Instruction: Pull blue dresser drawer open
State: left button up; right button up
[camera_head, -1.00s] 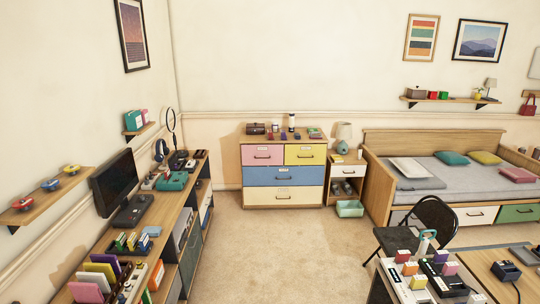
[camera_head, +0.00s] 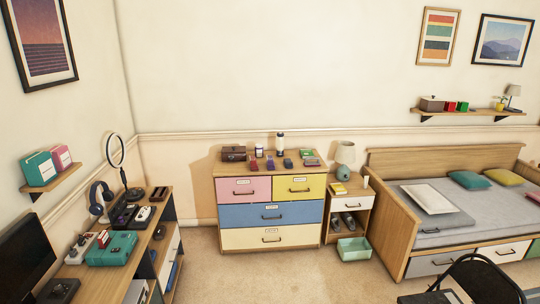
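The wooden dresser (camera_head: 229,166) stands against the far wall near the middle of the head view. Its blue drawer (camera_head: 245,216) is the wide middle one, with a dark handle (camera_head: 271,217) and a small white label above it. The blue drawer looks shut, flush with the front. A pink drawer (camera_head: 235,189) and a yellow drawer (camera_head: 305,184) sit side by side above it, and a cream drawer (camera_head: 245,240) lies below. Neither of my grippers is in view.
A desk with a teal case (camera_head: 112,248) runs along the left side. A nightstand (camera_head: 357,213) with a green bin (camera_head: 353,249) stands right of the dresser. A black chair (camera_head: 480,278) is at lower right. Carpet (camera_head: 290,276) before the dresser is clear.

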aim_at(287, 212)
jog(key=i+z, duration=0.1)
jog(key=i, duration=0.4)
jog(key=i+z, duration=0.15)
jog(key=i, duration=0.4)
jog(key=i+j+z, duration=0.1)
jog(key=i, duration=0.4)
jog(key=i+j+z, duration=0.1)
jog(key=i, duration=0.45)
jog(key=j, duration=0.1)
